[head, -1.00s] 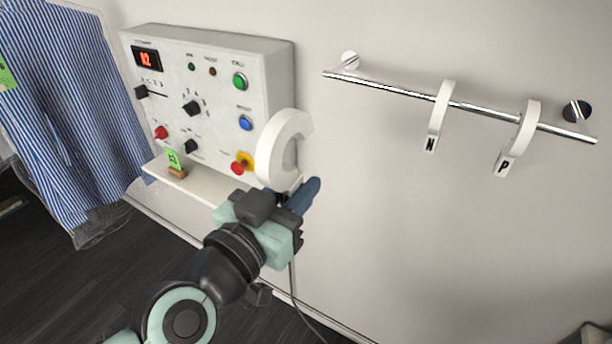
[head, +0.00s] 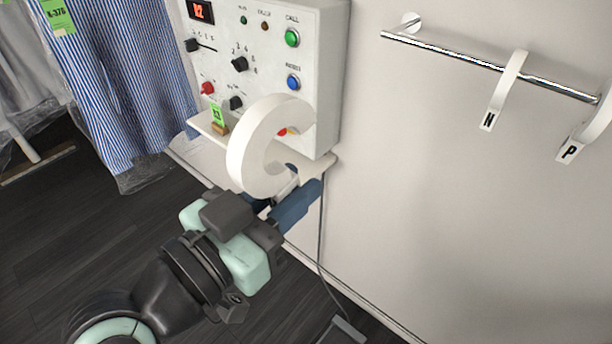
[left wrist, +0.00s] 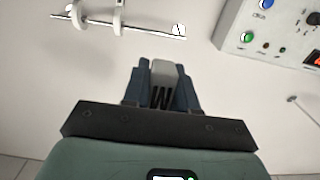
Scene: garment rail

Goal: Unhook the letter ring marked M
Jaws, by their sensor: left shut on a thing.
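My left gripper (head: 284,202) is shut on a white open letter ring, the M ring (head: 245,150). The ring is held clear of the rail, in front of the control panel's lower right part. In the left wrist view the M ring (left wrist: 162,72) sits between the blue fingers, its dark letter facing the camera. The metal rail (head: 450,56) is on the wall at the upper right. The N ring (head: 505,90) and the P ring (head: 583,137) hang on it. My right gripper is not in view.
The control panel (head: 325,60) with buttons and knobs is behind the held ring. A small shelf (head: 203,122) with a green tag (head: 217,113) is below it. Striped garments (head: 125,80) hang at the left. The wall below the rail is bare.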

